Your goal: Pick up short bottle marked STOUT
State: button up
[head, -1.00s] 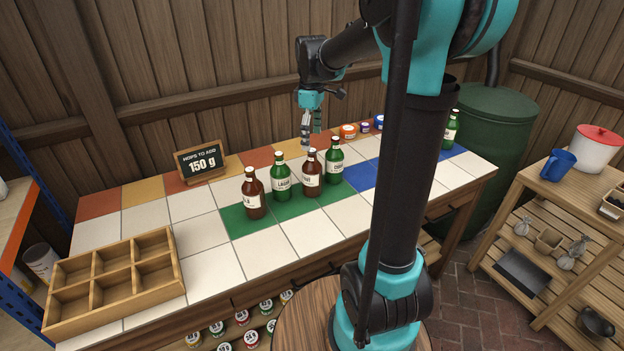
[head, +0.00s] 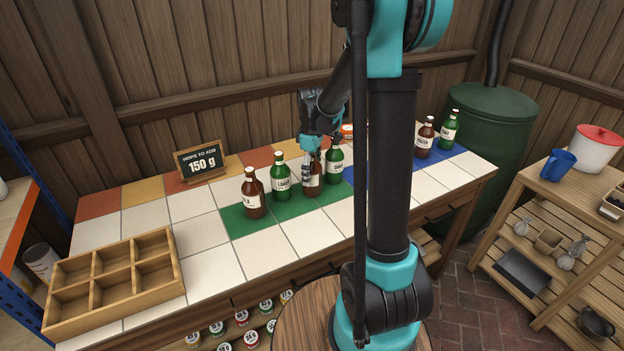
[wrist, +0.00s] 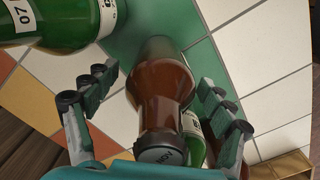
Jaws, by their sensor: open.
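Brown and green bottles stand on the green tiles. The left brown bottle (head: 254,196) has a label I cannot read fully. The second brown bottle (head: 314,184) stands between two green bottles, its label partly hidden by my gripper (head: 307,172). I cannot read STOUT on any of them. In the wrist view a brown bottle (wrist: 165,95) with a dark cap lies between the fingers of my open gripper (wrist: 160,88), which are spread on either side of it without closing on it.
A green bottle (head: 281,178) labelled LAGER and another green bottle (head: 334,168) stand close on either side. A brown bottle (head: 424,140) and a green one (head: 449,131) stand at the far right. A divided wooden crate (head: 115,280) and a sign (head: 201,162) sit left.

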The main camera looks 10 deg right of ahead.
jog(key=shift+f, duration=0.25)
jog(key=shift+c, duration=0.6)
jog(key=c, duration=1.7)
